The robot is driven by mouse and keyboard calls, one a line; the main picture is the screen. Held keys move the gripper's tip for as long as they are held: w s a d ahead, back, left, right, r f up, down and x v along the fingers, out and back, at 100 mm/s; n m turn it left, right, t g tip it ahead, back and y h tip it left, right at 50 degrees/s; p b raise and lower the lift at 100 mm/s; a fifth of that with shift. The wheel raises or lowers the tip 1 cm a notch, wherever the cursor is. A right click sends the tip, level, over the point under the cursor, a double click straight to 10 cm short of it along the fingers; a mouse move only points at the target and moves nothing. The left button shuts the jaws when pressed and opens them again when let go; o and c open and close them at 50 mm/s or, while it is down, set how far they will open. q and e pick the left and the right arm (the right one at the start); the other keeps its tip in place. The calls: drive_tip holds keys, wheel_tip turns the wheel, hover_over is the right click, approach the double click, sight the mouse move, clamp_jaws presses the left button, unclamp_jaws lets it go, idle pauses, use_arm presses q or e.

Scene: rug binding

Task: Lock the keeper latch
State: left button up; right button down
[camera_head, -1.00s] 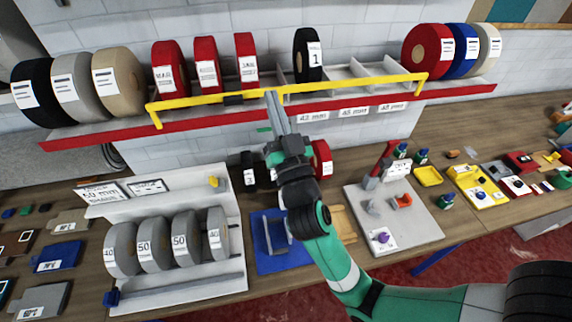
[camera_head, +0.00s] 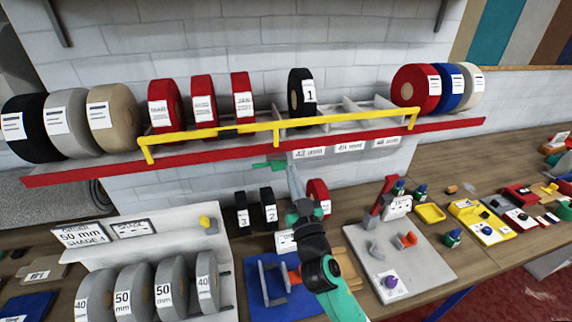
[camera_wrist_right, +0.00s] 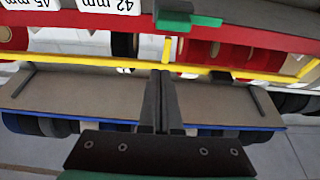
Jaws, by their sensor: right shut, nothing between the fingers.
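The yellow keeper bar (camera_head: 350,119) runs across the front of the reels on the wall shelf. It also shows in the wrist view (camera_wrist_right: 110,64). A dark block (camera_head: 228,132) sits on the bar. A green latch handle (camera_head: 270,165) sticks out just below the shelf's red front edge, with a dark mount beside it. In the wrist view the green handle (camera_wrist_right: 195,20) is near the top. My right gripper (camera_head: 292,172) is shut and empty, just right of and below the handle in the head view. Its fingertips (camera_wrist_right: 162,76) appear apart from the handle. My left gripper is out of view.
The red shelf edge (camera_head: 190,152) carries width labels. Black reel 1 (camera_head: 302,92) and several red reels stand behind the bar. Below, the bench holds a rack of grey reels (camera_head: 130,292), small numbered reels and a grey board (camera_head: 425,270) with tools.

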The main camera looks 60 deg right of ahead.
sight(279, 165)
drive_tip(key=w+d+f, duration=0.1)
drive_tip(key=w+d, duration=0.3)
drive_tip(key=shift+d+f, duration=0.4)
drive_tip(key=shift+b, duration=0.3)
